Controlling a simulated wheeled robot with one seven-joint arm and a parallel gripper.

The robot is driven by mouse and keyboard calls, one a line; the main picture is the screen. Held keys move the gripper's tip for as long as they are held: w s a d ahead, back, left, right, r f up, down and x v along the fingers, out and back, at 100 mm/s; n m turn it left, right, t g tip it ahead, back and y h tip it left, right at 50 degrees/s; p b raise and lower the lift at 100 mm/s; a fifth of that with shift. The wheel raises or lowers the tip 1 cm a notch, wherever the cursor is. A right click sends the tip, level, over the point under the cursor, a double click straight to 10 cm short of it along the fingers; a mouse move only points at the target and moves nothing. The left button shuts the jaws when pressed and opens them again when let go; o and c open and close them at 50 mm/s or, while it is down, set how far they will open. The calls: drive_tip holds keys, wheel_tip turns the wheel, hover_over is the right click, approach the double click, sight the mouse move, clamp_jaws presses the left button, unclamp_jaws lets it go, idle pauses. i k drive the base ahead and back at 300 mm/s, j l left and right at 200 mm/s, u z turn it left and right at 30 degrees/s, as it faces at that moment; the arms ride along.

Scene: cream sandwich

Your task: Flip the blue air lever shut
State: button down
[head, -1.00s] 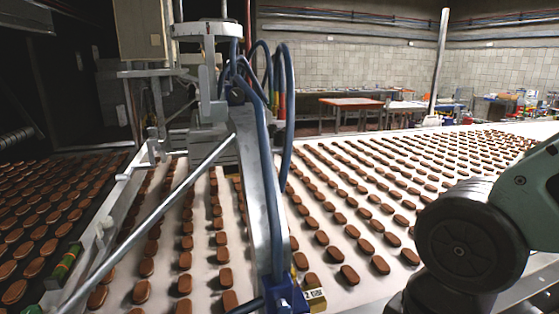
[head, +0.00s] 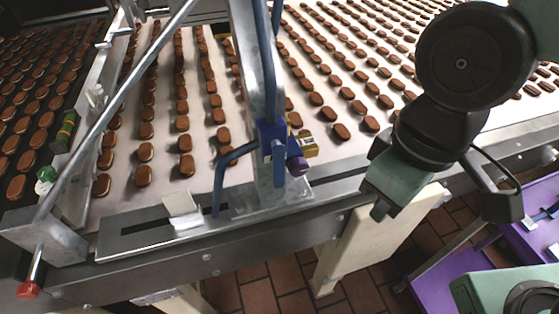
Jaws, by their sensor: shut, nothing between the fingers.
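The blue air valve block (head: 272,134) sits on the grey metal upright of the depositor at the conveyor's near edge.
Brown biscuits in rows cover the white conveyor (head: 330,170). A blue hose (head: 221,180) bends left from the valve. A diagonal grey rod with a red tip (head: 28,290) stands at left. Purple surfaces (head: 455,280) lie at lower right.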

sight(278, 148)
drive_tip(key=k+j, duration=0.25)
drive_tip(key=k+j+u, duration=0.1)
drive_tip(key=u, duration=1.5)
